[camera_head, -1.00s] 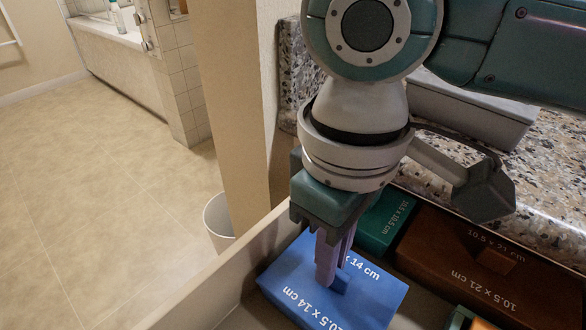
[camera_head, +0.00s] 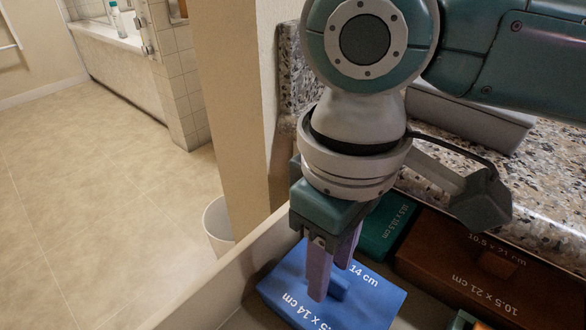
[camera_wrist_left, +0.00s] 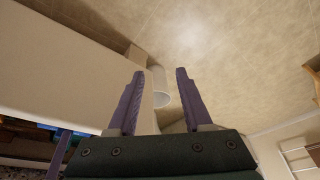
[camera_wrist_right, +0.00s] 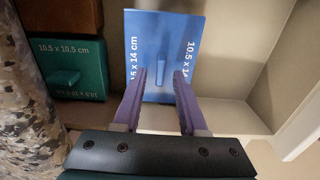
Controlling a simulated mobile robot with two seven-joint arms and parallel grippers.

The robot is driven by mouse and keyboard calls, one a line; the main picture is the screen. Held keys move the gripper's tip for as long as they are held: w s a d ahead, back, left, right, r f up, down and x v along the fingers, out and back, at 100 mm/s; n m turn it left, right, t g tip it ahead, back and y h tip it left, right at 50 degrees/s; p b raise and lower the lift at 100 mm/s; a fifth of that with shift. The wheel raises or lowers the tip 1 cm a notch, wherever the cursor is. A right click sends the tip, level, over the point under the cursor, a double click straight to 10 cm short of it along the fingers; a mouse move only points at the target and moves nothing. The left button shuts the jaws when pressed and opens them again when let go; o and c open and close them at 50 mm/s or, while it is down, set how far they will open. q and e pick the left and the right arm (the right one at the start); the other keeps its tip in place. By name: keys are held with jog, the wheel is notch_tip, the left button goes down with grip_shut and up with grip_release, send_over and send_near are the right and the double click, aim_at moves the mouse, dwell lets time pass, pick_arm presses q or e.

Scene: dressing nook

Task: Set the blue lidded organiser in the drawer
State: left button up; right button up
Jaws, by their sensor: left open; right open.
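The blue lidded organiser (camera_head: 375,303) lies flat inside the open drawer (camera_head: 205,290), in the corner by its pale walls. Its lid has a raised bar handle and reads 10.5 x 14 cm. It also shows in the right wrist view (camera_wrist_right: 160,30). My right gripper (camera_head: 331,284) points down at the lid, its purple fingers spread beside the handle. In the right wrist view my right gripper (camera_wrist_right: 160,72) is empty; I cannot tell whether a fingertip touches the handle. My left gripper (camera_wrist_left: 160,72) is open and empty, away from the organiser.
A teal box (camera_head: 385,230) and a larger brown box (camera_head: 440,260) sit in the drawer beside the organiser. A grey container (camera_head: 475,115) stands on the speckled counter (camera_head: 550,190). A white bin (camera_head: 217,225) stands on the floor outside. Bare drawer floor (camera_wrist_right: 232,60) shows beside the organiser.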

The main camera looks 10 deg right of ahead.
notch_tip(320, 180, up, 12)
jog(key=p, duration=0.6)
jog(key=s+a+f+t+y, duration=0.1)
jog(key=s+a+f+y, duration=0.2)
jog(key=s+a+y, duration=0.15)
jog(key=s+d+f+m+t+h, duration=0.1)
jog(key=s+d+m, duration=0.1)
jog(key=d, duration=0.2)
jog(key=s+d+f+m+h, duration=0.1)
jog(key=s+d+h, duration=0.1)
jog(key=d, duration=0.3)
jog(key=s+d+f+m+t+h, duration=0.1)
jog(key=s+d+m, duration=0.1)
jog(key=s+d, duration=0.2)
jog(key=shift+s+d+f+m+t, duration=0.15)
jog(key=shift+d+f+m+t, duration=0.2)
jog(key=shift+d, duration=0.35)
